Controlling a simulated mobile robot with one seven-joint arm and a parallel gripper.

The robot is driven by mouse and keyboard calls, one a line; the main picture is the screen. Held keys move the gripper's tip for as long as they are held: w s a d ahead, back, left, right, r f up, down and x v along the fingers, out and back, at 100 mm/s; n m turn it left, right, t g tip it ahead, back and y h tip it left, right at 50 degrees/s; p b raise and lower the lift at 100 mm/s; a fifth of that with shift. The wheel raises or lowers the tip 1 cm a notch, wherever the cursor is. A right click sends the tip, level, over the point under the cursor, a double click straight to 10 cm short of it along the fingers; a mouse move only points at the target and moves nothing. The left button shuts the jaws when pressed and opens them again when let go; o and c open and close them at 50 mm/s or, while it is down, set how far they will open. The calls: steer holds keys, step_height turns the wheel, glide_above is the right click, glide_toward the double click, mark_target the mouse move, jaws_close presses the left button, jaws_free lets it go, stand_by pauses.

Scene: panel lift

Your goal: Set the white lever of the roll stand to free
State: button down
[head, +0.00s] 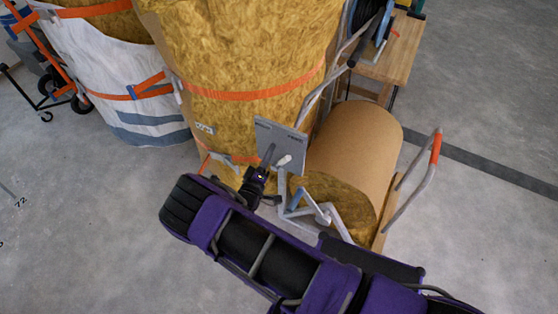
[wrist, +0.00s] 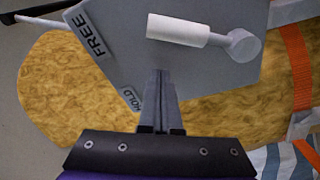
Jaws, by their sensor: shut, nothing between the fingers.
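The roll stand's grey plate (head: 291,140) stands upright beside the roll in the head view. In the wrist view the plate (wrist: 205,75) carries a FREE label (wrist: 93,38) at upper left and a HOLD label (wrist: 130,98) lower down. The white lever (wrist: 178,30) has a grey round end on its right. It also shows in the head view (head: 284,160), low on the plate. I cannot tell which label it is set to. My gripper (head: 269,153) is shut and empty in front of the plate. In the wrist view its fingertips (wrist: 160,72) lie just below the white grip; contact is unclear.
A large brown roll (head: 355,140) lies on the stand, right of the plate. A tall strapped insulation bale (head: 245,60) stands close behind my gripper. A bent rail with an orange grip (head: 436,148) rises at right. Bare floor (head: 80,210) lies to the left.

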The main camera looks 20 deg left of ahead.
steer(key=s+p, duration=0.1)
steer(key=s, duration=0.9)
steer(key=shift+f, duration=0.3)
steer(key=shift+d, duration=0.1)
